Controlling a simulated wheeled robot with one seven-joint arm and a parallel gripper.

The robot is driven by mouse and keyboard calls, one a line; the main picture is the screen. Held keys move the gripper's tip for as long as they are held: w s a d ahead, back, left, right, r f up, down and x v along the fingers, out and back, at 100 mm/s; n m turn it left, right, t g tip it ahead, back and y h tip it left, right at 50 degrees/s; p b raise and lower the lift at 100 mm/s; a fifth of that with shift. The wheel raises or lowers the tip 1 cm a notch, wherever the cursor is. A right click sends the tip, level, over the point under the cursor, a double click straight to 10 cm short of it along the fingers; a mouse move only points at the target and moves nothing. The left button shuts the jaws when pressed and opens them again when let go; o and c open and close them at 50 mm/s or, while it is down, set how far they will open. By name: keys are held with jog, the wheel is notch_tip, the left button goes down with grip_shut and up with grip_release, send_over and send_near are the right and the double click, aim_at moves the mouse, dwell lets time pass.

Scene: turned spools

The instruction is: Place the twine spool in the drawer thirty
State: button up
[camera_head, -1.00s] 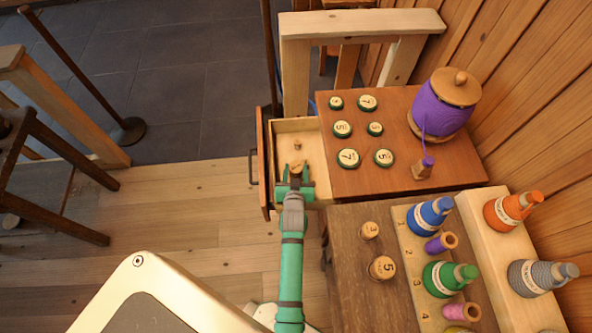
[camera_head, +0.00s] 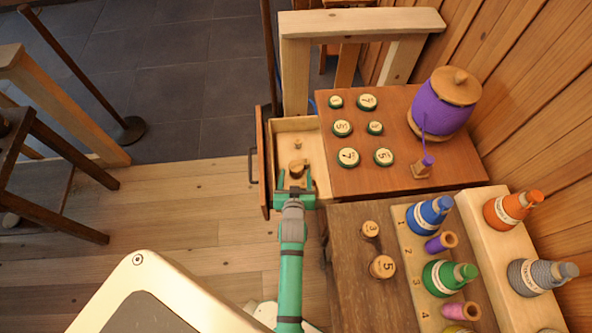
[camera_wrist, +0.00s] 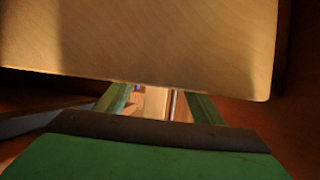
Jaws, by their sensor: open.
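A drawer (camera_head: 262,165) stands pulled open at the left side of the reddish cabinet; I cannot read a number on it. Inside it stands a brown, wood-topped round piece (camera_head: 296,166) that looks like the twine spool, partly hidden by my gripper. A smaller wooden piece (camera_head: 298,144) is further back in the drawer. My gripper (camera_head: 295,180) is open at the near end of the drawer, its two green fingers just nearer than the brown piece, with no hold on it visible. In the wrist view a broad tan surface (camera_wrist: 140,40) lies ahead, cut off by the frame.
A lower table (camera_head: 345,250) holds two numbered wooden pieces (camera_head: 382,267) and a rack of coloured spools (camera_head: 440,278). The floor left of the drawer is clear.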

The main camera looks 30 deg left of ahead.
jog(key=v, duration=0.8)
dwell(0.4)
jog(key=d+r+m+t, duration=0.1)
jog(key=d+r+t, duration=0.3)
jog(key=r, duration=0.5)
jog(key=s+d+r+m+h, duration=0.2)
jog(key=s+d+r+h, duration=0.1)
jog(key=s+d, duration=0.5)
jog(key=s+d+r+m+h, duration=0.3)
jog(key=s+d, duration=0.6)
jog(key=s, duration=0.5)
jog(key=shift+d+r, duration=0.25)
jog(key=shift+r, duration=0.1)
jog(key=c, duration=0.7)
jog(key=shift+w, duration=0.1)
jog(key=shift+c, duration=0.3)
